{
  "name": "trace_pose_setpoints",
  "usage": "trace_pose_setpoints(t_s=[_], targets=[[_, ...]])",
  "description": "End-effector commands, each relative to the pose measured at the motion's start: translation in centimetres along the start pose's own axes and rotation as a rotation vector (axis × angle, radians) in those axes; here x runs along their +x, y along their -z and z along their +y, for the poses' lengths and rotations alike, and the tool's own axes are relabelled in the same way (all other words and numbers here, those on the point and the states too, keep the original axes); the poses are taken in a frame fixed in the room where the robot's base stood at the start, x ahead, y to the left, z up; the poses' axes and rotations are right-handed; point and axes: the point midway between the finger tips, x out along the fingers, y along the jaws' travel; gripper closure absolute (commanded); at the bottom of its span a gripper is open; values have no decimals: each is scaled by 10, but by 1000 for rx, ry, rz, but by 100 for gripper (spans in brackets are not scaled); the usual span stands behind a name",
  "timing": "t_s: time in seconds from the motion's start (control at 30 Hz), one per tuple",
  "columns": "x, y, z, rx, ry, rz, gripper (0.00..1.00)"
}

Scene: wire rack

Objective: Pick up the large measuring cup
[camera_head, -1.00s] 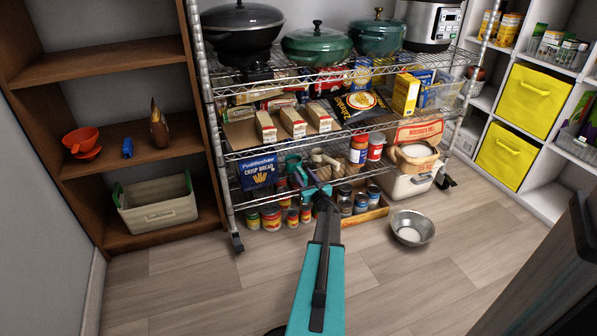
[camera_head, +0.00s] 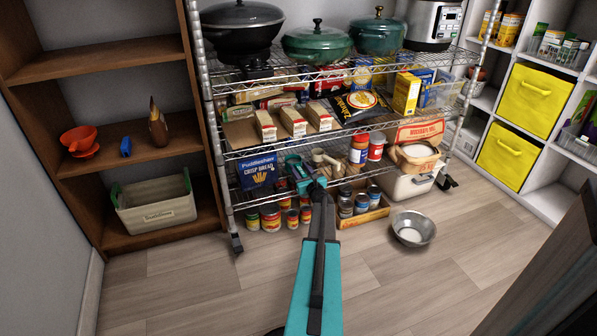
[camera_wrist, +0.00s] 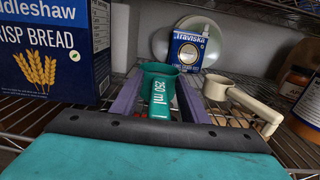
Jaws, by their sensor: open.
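The large measuring cup (camera_wrist: 159,88) is teal, marked 250 ml on its handle, and stands on the wire shelf in the wrist view. Its handle points toward me. My gripper (camera_wrist: 159,82) is open, with one purple finger on each side of the cup and its handle. I cannot tell whether either finger touches it. In the head view my gripper (camera_head: 302,172) reaches into the lower wire shelf, and the arm's teal parts blend with the cup there. A cream measuring cup (camera_wrist: 219,86) stands just right of my right finger; it also shows in the head view (camera_head: 322,158).
A blue crisp bread box (camera_wrist: 55,45) stands close on the left. A blue and white box (camera_wrist: 189,51) and a pale round dish (camera_wrist: 160,42) are behind. Jars (camera_head: 359,150) stand to the right. Another wire shelf (camera_head: 290,145) lies above; cans (camera_head: 271,218) are below.

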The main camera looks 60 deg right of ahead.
Motion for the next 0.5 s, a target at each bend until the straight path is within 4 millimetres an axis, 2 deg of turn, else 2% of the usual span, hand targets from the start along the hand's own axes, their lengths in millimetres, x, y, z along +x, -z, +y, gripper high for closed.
trace_pose_setpoints(t_s=[0.23,0.43,0.5], targets=[[0,0,0,0,0,0,59],[0,0,0,0,1,0,93],[0,0,-1,0,1,0,100]])
